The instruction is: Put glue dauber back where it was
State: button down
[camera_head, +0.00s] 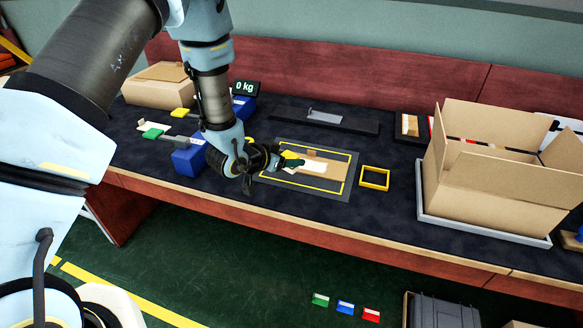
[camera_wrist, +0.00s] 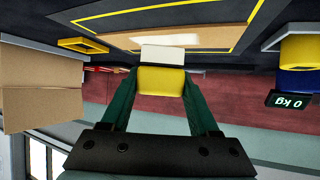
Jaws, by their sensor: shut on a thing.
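My gripper (camera_head: 289,161) is over the left part of the dark mat with the yellow outline (camera_head: 343,189). In the wrist view its green fingers (camera_wrist: 162,82) are shut on the yellow body of the glue dauber (camera_wrist: 162,78). A white end sticks out beyond the yellow part, towards a flat brown cardboard piece (camera_head: 334,172) on the mat. The yellow of the dauber also shows in the head view (camera_head: 291,155). I cannot tell whether the white end touches the cardboard.
A yellow square frame (camera_head: 375,179) lies right of the mat. An open cardboard box (camera_head: 490,185) stands in a grey tray at the right. Blue blocks (camera_head: 188,160), a yellow-handled thing (camera_head: 182,113) and a green-handled thing (camera_head: 152,133) are at the left. A "0 kg" display (camera_head: 245,88) stands behind.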

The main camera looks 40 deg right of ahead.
aim_at(289, 170)
jog(key=shift+f+p, duration=0.5)
jog(key=shift+f, duration=1.8)
jog(key=shift+f, duration=0.2)
jog(key=shift+c, duration=0.7)
grip_release()
jog(key=shift+r, duration=0.1)
jog(key=shift+r, duration=0.1)
